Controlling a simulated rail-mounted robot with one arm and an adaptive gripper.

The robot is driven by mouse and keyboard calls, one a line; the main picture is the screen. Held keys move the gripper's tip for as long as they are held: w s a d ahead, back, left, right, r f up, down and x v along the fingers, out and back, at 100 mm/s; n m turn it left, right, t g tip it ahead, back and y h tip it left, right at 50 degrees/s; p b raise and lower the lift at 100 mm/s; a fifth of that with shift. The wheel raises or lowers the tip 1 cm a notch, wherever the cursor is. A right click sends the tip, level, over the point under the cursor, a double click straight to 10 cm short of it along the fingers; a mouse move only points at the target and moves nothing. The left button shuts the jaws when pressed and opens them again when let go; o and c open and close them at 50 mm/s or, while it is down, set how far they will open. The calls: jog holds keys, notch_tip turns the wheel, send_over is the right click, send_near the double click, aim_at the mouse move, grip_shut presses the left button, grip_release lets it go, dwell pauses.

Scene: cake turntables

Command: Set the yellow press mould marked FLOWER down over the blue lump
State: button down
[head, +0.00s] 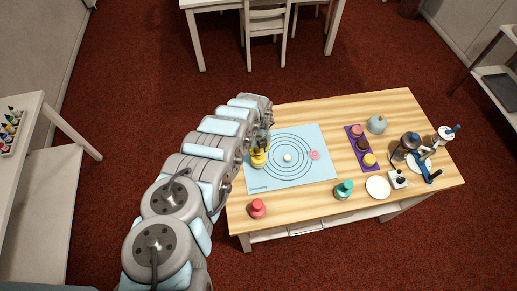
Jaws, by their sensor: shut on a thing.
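The yellow press mould (259,159) is at the left part of the light blue mat (318,181). My gripper (260,147) is shut on it from above; the fingers are small and partly hidden by my arm. The mould looks upright. I cannot tell whether it is touching the mat or held just above it. Its FLOWER marking is too small to read. No blue lump shows; the mould or my arm may hide it. A white lump (287,157) sits near the middle of the mat's rings, and a flat pink piece (315,155) lies to its right.
A red-pink mould (257,208) and a teal mould (343,190) stand along the wooden table's (300,204) front. To the right are a purple tray (352,136) with round cakes, a blue-grey pot (376,125), a white plate (378,187) and blue-handled equipment (431,172).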

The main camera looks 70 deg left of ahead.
jog(key=shift+f+b, duration=0.95)
jog(key=shift+f, duration=0.25)
jog(key=shift+c, duration=1.2)
grip_release()
jog(key=shift+r, duration=0.1)
jog(key=shift+r+p, duration=2.6)
jog(key=shift+r, duration=0.9)
